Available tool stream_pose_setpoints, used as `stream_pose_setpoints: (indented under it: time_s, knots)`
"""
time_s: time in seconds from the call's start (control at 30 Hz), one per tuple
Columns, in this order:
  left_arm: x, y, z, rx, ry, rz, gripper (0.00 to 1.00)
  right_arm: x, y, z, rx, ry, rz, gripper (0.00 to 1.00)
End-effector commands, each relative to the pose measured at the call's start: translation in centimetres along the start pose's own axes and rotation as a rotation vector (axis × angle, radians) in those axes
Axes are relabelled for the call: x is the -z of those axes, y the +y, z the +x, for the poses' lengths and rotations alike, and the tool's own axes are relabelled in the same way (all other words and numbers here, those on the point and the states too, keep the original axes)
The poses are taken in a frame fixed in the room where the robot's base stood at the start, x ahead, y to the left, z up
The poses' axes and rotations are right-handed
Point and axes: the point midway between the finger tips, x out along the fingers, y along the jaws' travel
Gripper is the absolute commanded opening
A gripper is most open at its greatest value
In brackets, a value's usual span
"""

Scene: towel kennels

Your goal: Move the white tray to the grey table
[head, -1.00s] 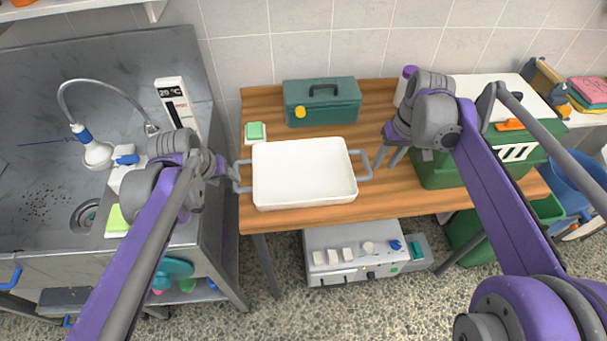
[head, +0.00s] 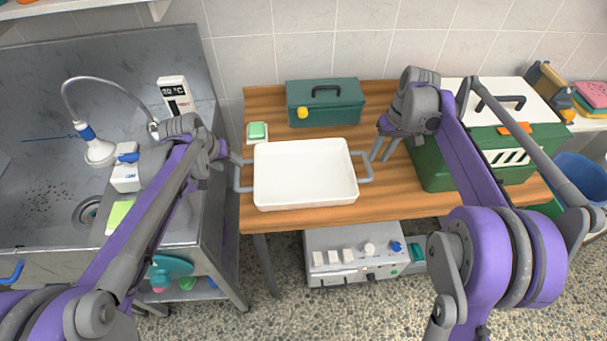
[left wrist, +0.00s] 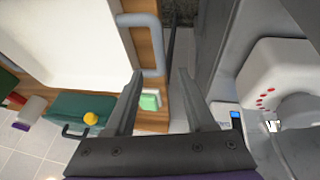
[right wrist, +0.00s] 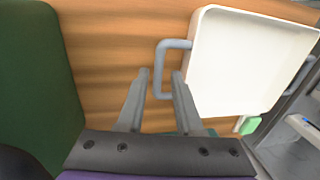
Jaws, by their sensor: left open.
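The white tray (head: 305,175) lies flat and empty on the wooden table (head: 420,205), with a grey handle at each short side. My left gripper (head: 228,152) is open beside the left handle (head: 240,177). In the left wrist view, that handle (left wrist: 156,45) shows beyond and between the open fingertips (left wrist: 160,74). My right gripper (head: 383,150) is open just beside the right handle (head: 364,167). In the right wrist view, the handle's outer bar (right wrist: 160,65) lies between the fingertips (right wrist: 161,75). Neither gripper visibly clasps a handle. I cannot make out a separate grey table.
A green toolbox (head: 325,105) and a soap dish with green soap (head: 257,131) stand behind the tray. A green carrier with a white lid (head: 470,150) stands to the right. A steel sink unit (head: 40,160) is at the left, a control box (head: 355,250) below.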

Motion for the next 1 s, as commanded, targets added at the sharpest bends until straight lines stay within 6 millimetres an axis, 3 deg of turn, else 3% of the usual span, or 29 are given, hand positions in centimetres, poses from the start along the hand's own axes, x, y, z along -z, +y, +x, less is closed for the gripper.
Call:
stream_pose_setpoints:
  time_s: [0.2,0.4,0.87,1.0]
  knots:
    - [0.1,0.0,4.2,0.000,0.000,0.000,0.55,0.0,0.0,4.1,0.000,0.000,-0.001,0.35]
    - [0.1,0.0,6.7,-0.001,0.000,0.000,0.55,0.0,0.0,6.7,0.000,0.000,-0.001,0.35]
    - [0.0,0.0,7.7,0.000,0.000,-0.001,0.55,0.0,0.0,7.7,0.000,0.000,0.000,0.35]
    - [0.0,0.0,7.7,0.000,0.000,-0.001,0.29,0.0,0.0,7.7,0.000,0.000,0.000,0.09]
